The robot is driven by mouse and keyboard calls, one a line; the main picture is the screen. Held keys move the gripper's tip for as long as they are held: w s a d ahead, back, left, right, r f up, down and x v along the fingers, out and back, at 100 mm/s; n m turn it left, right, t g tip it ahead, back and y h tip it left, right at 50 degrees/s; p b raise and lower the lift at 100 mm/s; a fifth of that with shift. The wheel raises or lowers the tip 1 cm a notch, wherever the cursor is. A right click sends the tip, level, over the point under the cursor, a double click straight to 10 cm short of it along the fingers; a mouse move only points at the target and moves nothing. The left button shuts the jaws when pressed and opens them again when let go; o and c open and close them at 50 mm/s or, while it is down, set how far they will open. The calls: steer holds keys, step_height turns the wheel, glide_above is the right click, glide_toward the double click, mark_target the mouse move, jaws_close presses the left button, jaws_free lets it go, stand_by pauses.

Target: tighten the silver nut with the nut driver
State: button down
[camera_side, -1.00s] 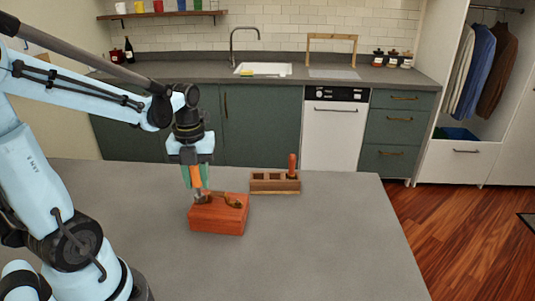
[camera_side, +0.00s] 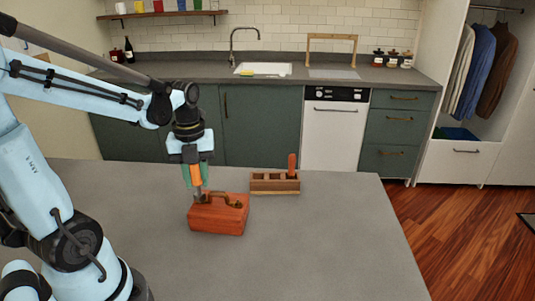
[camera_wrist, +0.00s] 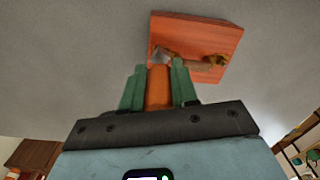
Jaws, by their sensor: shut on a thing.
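My gripper (camera_side: 195,177) is shut on the orange handle of the nut driver (camera_side: 197,174), which points down, nearly upright. In the wrist view the orange handle (camera_wrist: 158,88) sits between the green fingers. The driver's grey shaft reaches down to the left part of the top of a red-brown wooden block (camera_side: 218,219) on the grey counter. The block also shows in the wrist view (camera_wrist: 215,50). A brass-coloured curved piece (camera_side: 230,199) lies on the block's top, right of the driver. I cannot make out the silver nut; the driver's tip may hide it.
A wooden holder (camera_side: 273,188) with slots stands behind and right of the block, with one orange-red handle (camera_side: 292,165) upright in it. The grey counter (camera_side: 310,245) is clear to the right and front. A sink counter runs along the back.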

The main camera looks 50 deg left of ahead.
steer(key=shift+r, duration=1.3)
